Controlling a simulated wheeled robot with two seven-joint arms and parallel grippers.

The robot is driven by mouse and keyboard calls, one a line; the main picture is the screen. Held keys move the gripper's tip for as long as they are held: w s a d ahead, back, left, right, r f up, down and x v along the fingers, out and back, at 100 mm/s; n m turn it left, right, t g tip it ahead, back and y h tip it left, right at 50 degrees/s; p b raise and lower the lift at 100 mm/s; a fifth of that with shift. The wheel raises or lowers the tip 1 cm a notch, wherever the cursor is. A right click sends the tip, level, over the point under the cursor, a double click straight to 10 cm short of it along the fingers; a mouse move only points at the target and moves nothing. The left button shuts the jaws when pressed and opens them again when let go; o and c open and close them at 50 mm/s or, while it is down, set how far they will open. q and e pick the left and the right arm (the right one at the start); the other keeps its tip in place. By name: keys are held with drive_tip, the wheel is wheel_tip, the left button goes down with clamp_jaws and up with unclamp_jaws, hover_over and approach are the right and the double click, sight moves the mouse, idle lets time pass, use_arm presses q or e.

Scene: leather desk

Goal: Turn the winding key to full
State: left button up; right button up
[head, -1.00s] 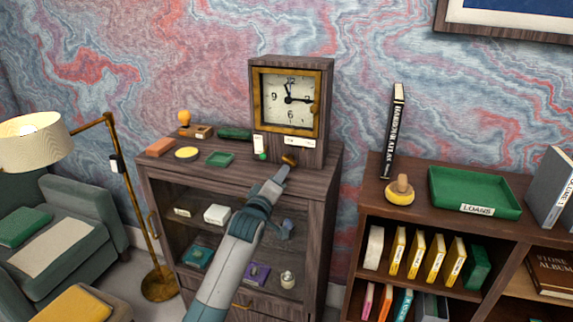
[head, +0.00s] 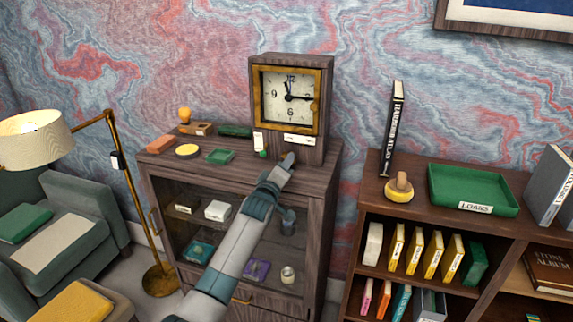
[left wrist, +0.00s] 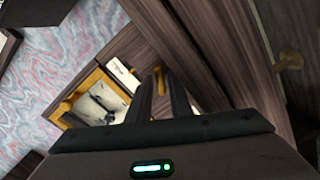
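The wooden clock (head: 291,66) with a brass-framed square dial stands on the cabinet. The winding key (left wrist: 159,78) is a small brass piece low on the clock's front. It shows between my left fingertips in the left wrist view; in the head view my gripper covers it. My left gripper (head: 288,160) is at the clock's lower front. Its two fingers (left wrist: 162,88) lie on either side of the key with a narrow gap; I cannot tell whether they press on it. My right gripper is not in view.
A green knob (head: 263,154) sits close left of my gripper. A bookshelf (head: 372,200) stands right, a lamp (head: 34,140) left.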

use_arm(q)
clamp_jaws()
drive_tip(key=shift+f+m, duration=0.1)
drive_tip(key=shift+m, duration=0.4)
